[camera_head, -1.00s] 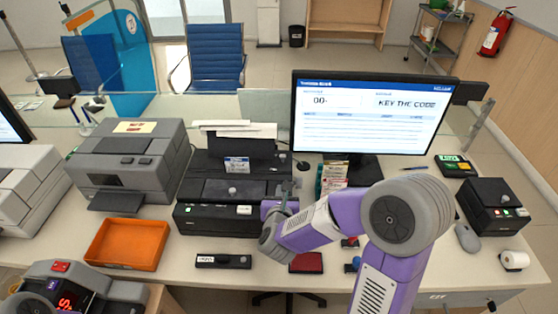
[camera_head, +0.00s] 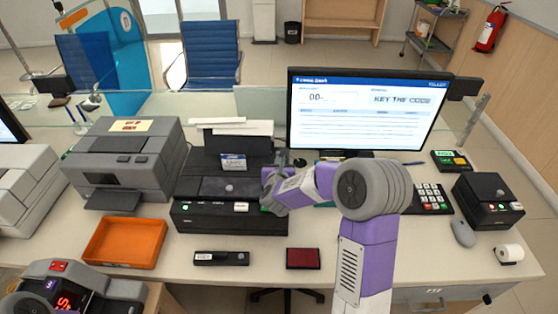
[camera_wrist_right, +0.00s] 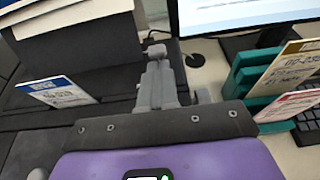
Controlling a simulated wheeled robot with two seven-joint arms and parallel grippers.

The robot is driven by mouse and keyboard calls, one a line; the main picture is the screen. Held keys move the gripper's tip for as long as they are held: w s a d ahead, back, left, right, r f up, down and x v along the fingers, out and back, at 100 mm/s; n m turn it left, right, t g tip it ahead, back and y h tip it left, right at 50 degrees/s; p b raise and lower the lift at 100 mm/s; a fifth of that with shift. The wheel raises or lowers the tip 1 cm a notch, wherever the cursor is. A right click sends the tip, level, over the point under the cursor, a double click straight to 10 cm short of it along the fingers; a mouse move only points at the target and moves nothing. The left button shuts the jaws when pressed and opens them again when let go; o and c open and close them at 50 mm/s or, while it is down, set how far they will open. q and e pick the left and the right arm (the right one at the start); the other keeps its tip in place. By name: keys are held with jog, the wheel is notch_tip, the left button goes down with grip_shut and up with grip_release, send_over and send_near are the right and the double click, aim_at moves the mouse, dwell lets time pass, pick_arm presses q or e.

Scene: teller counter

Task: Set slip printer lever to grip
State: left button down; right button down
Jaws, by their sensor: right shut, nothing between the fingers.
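The black slip printer (camera_head: 200,212) stands mid-counter, with white paper (camera_head: 236,127) at its back and a blue-and-white card (camera_head: 233,161) on top. My right gripper (camera_head: 281,160) is at the printer's right side, near its back. In the right wrist view the gripper (camera_wrist_right: 156,62) is shut and empty, pointing along the printer's dark right edge (camera_wrist_right: 110,85). A small grey knob-like piece shows at the fingertips. I cannot tell whether it is the lever, or whether the fingers touch it. My arm hides part of the printer's right side. My left gripper is not in view.
A monitor (camera_head: 368,112) stands right of the printer, with a teal card holder (camera_wrist_right: 245,75) close beside my gripper. A grey printer (camera_head: 125,165) and an orange tray (camera_head: 125,242) are left. A red pad (camera_head: 303,258) and black stapler-like item (camera_head: 221,258) lie in front.

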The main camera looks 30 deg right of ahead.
jog(key=shift+w+d+r, duration=0.1)
jog(key=shift+w+d, duration=0.05)
jog(key=shift+w, duration=0.15)
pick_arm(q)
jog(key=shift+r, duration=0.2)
pick_arm(e)
jog(key=shift+r, duration=0.1)
